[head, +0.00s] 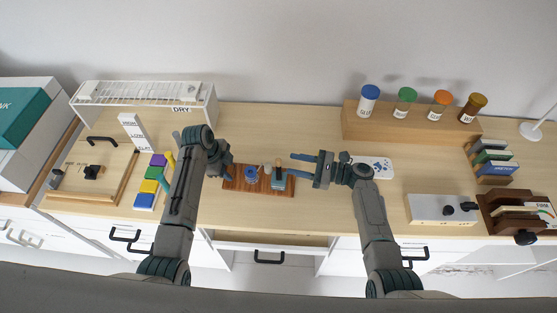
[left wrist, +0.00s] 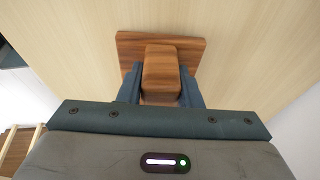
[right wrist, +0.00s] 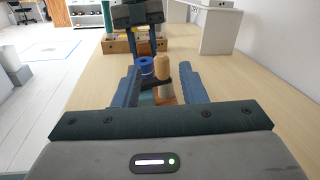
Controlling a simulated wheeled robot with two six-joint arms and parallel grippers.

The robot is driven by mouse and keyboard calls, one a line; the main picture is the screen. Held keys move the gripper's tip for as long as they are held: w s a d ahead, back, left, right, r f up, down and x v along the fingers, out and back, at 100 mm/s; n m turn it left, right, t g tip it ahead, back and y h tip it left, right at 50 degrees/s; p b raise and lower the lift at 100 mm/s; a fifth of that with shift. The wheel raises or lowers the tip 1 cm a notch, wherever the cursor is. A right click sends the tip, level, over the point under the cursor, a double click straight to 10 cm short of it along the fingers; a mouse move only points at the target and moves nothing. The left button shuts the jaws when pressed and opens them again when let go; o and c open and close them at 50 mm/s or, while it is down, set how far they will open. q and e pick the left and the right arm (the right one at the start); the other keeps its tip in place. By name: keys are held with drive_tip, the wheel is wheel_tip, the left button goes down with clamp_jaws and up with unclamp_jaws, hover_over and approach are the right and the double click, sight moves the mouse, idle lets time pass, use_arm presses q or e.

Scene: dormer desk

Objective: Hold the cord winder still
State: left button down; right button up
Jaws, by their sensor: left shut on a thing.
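The cord winder is a dark wooden board (head: 240,184) on the desk, carrying a blue spool (head: 251,173), a pale peg and a teal part (head: 279,181). My left gripper (head: 228,173) is at its left end. In the left wrist view its fingers are shut on the winder's raised wooden block (left wrist: 161,72), with the board (left wrist: 128,48) below. My right gripper (head: 292,165) is open at the winder's right end. In the right wrist view the blue spool (right wrist: 146,68) and pale peg (right wrist: 164,78) show between its fingers; contact cannot be told.
Colored blocks (head: 150,186) lie left of my left arm. A white rack (head: 145,94) and a wooden shelf with several capped jars (head: 410,124) stand at the back. A white box (head: 440,209) is at the right. A drawer (head: 270,239) below the winder is slightly open.

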sight(276, 160)
drive_tip(key=a, duration=0.4)
drive_tip(key=w+a, duration=0.1)
drive_tip(key=a, duration=0.1)
drive_tip(key=shift+c, duration=0.5)
clamp_jaws()
drive_tip(key=shift+g, duration=0.3)
drive_tip(key=n+g, duration=0.1)
drive_tip(key=g, duration=0.1)
drive_tip(key=shift+a+n+g, duration=0.3)
drive_tip(key=shift+a+n, duration=0.05)
drive_tip(key=shift+n, duration=0.05)
drive_tip(key=shift+s+a+f+n+g+h, duration=0.15)
drive_tip(key=shift+a+n+g+h, duration=0.1)
drive_tip(key=shift+n+g, duration=0.65)
drive_tip(key=shift+s+a+f+n+g+h, duration=0.2)
drive_tip(key=shift+n+g, duration=0.3)
drive_tip(key=shift+g, duration=0.7)
drive_tip(key=shift+r, duration=0.15)
